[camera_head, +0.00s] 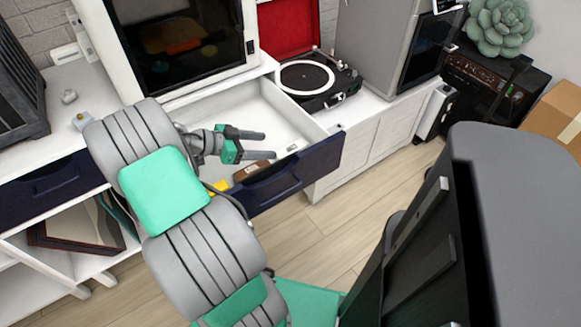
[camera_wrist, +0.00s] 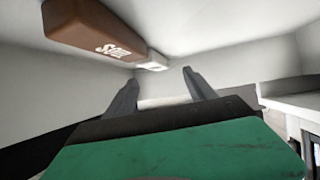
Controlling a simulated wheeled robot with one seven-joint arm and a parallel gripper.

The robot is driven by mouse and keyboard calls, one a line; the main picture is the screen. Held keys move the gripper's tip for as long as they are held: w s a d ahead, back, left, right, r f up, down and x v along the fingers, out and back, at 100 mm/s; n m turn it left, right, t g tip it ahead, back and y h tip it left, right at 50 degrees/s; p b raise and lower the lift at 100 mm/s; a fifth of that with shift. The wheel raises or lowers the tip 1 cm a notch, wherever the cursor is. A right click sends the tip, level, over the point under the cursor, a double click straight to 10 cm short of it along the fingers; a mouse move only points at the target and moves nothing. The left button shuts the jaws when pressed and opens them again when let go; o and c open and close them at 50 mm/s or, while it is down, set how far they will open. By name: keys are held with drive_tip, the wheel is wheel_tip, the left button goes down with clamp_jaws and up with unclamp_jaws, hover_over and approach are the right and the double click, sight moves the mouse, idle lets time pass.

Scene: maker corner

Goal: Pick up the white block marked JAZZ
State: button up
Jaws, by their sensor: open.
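My gripper (camera_head: 267,145) is open and empty, inside the open drawer, its fingers pointing right in the head view. Its two fingers also show in the wrist view (camera_wrist: 160,80). A small white block (camera_wrist: 153,63) lies in the drawer beyond my fingertips. Its mark is too small to read, so I cannot tell if it says JAZZ. It shows as a small white patch in the head view (camera_head: 292,148), just right of the fingertips. A brown block (camera_wrist: 95,28) with white lettering, partly legible, lies beside the white one; it also shows near the drawer front (camera_head: 252,170).
The white drawer with a dark blue front (camera_head: 310,168) stands open, its walls close around my gripper. A yellow object (camera_head: 220,187) sits near its front left. A record player (camera_head: 308,80) with a red lid stands on the cabinet. The floor (camera_head: 370,190) right of the drawer is clear.

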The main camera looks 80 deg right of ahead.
sight(291, 148)
drive_tip(key=shift+m, duration=0.3)
drive_tip(key=x, duration=0.8)
drive_tip(key=shift+s+a+b, duration=0.3)
drive_tip(key=shift+s+b, duration=0.05)
drive_tip(key=shift+s, duration=0.2)
clamp_jaws()
